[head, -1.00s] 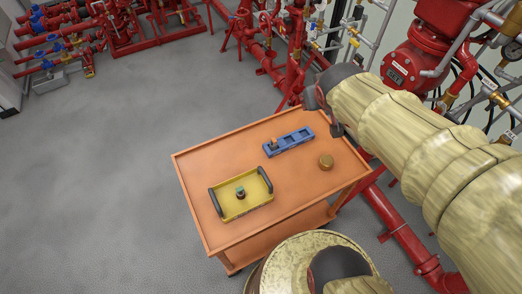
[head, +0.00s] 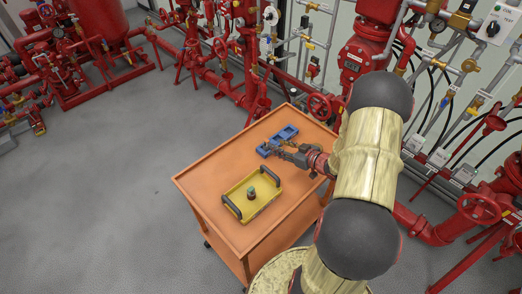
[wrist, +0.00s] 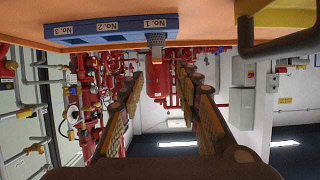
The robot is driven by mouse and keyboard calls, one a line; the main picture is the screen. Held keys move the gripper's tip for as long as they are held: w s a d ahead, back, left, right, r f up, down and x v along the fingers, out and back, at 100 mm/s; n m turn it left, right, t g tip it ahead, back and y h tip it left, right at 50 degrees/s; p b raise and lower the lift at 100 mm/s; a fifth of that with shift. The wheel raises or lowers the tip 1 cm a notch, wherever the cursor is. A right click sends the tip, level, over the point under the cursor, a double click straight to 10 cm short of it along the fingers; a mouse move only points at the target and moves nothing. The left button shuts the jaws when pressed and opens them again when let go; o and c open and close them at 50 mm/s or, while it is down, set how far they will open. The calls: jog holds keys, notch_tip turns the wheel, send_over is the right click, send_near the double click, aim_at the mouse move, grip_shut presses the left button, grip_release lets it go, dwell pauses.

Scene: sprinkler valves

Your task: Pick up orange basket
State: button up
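No separate orange basket is clear; a yellow tray (head: 237,212) with black handles lies on the orange cart, a small dark green-topped object (head: 251,192) in it. A blue rack (head: 286,133) stands behind it, labelled No. 1, No. 2 and No. 3 in the upside-down wrist view (wrist: 90,32). A small grey and orange piece (wrist: 155,42) shows at its No. 1 end.
The orange cart top (head: 205,180) has bare room at its left. The tray's handle (wrist: 285,35) is close beside my gripper in the wrist view. Red pipes and valves (head: 320,105) stand behind and right of the cart. Grey floor (head: 100,200) is open at left.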

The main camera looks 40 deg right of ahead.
aim_at(268, 141)
jog(key=shift+x, duration=0.9)
jog(key=b+x, duration=0.1)
jog(key=x, duration=0.2)
jog(key=b+x, duration=0.1)
jog(key=x, duration=0.2)
jog(key=shift+d, duration=0.25)
jog(key=c, duration=0.4)
jog(key=shift+s, duration=0.1)
grip_shut()
